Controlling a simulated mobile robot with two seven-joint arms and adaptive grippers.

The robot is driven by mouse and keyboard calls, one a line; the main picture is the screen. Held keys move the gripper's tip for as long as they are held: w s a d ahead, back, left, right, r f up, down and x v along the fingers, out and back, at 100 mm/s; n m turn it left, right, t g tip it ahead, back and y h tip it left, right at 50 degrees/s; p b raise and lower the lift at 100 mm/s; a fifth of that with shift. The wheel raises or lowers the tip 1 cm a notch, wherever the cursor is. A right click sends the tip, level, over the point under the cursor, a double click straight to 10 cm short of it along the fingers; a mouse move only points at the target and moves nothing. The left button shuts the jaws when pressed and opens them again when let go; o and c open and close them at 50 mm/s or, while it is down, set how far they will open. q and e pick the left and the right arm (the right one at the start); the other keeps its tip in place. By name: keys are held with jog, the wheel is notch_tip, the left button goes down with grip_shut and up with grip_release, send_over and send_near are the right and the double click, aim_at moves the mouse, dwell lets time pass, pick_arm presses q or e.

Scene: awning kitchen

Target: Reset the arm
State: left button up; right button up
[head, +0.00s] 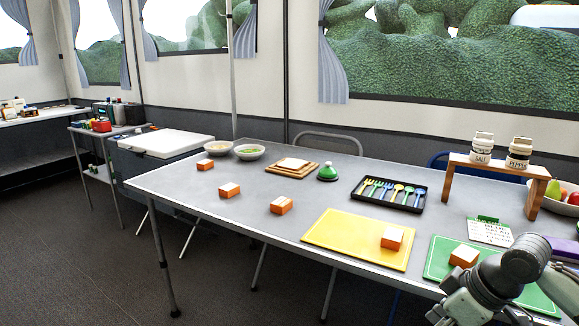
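A grey, jointed part of my arm, likely the right one, shows at the bottom right corner, in front of the table's near right edge and over part of the green cutting board (436,262). No gripper fingertips can be made out on it, as the lower part runs out of the picture. My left arm and gripper are not in view. The long grey table (330,178) stands in front of me.
Orange-and-white blocks (229,190) sit on the table and on the yellow (340,236) and green boards. A cutlery tray (390,193), green-topped bell-shaped item (327,173), bowls (249,152) and shaker shelf (496,166) stand farther back. Floor at left is clear.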

jog(key=s+a+f+m+h, duration=0.1)
jog(key=s+f+m, duration=0.15)
jog(key=f, duration=0.65)
jog(key=s+f+m+h, duration=0.15)
jog(key=s+f, duration=0.25)
jog(key=f, duration=0.5)
jog(key=s+d+f+m+h, duration=0.2)
jog(key=s+f+m, duration=0.1)
jog(key=s+f, duration=0.6)
jog(key=shift+s+d+f+g, duration=0.2)
jog(key=shift+s+g, duration=0.2)
jog(key=shift+s, duration=0.55)
